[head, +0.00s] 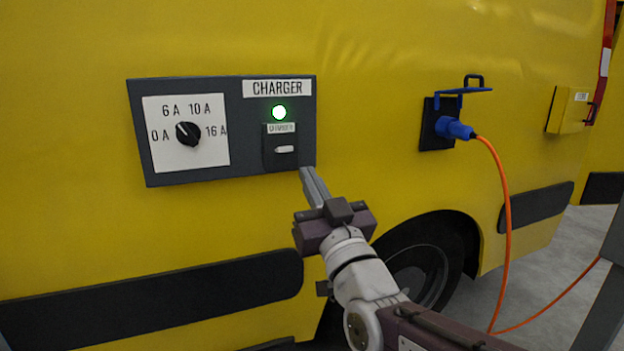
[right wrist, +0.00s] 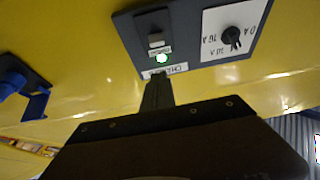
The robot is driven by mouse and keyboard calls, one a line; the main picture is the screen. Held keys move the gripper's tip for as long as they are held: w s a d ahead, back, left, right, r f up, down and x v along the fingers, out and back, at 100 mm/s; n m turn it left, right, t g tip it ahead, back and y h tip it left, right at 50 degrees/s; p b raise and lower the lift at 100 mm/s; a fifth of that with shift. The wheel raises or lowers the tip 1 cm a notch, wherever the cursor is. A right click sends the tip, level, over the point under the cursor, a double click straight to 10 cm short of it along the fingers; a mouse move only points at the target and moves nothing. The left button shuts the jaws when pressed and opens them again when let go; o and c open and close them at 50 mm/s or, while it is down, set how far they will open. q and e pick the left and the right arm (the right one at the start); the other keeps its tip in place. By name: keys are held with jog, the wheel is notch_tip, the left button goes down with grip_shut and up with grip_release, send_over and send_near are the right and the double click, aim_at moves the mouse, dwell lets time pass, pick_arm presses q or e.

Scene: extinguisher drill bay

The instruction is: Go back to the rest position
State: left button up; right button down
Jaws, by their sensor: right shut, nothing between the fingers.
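My right gripper (head: 309,180) is shut and empty. In the head view its fingertips are just below the lower right of the dark charger panel (head: 240,88); whether they touch it I cannot tell. The right wrist view shows the shut fingers (right wrist: 157,92) in front of the panel (right wrist: 185,75), which appears upside down. My left gripper is in neither view.
A blue plug (head: 455,128) sits in a socket on the yellow vehicle (head: 380,50). Its orange cable (head: 508,220) hangs to the floor at the right. A small yellow box (head: 568,110) is mounted further right. A wheel (head: 425,262) lies behind my right arm.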

jog(key=shift+s+d, duration=0.1)
jog(key=shift+s, duration=0.2)
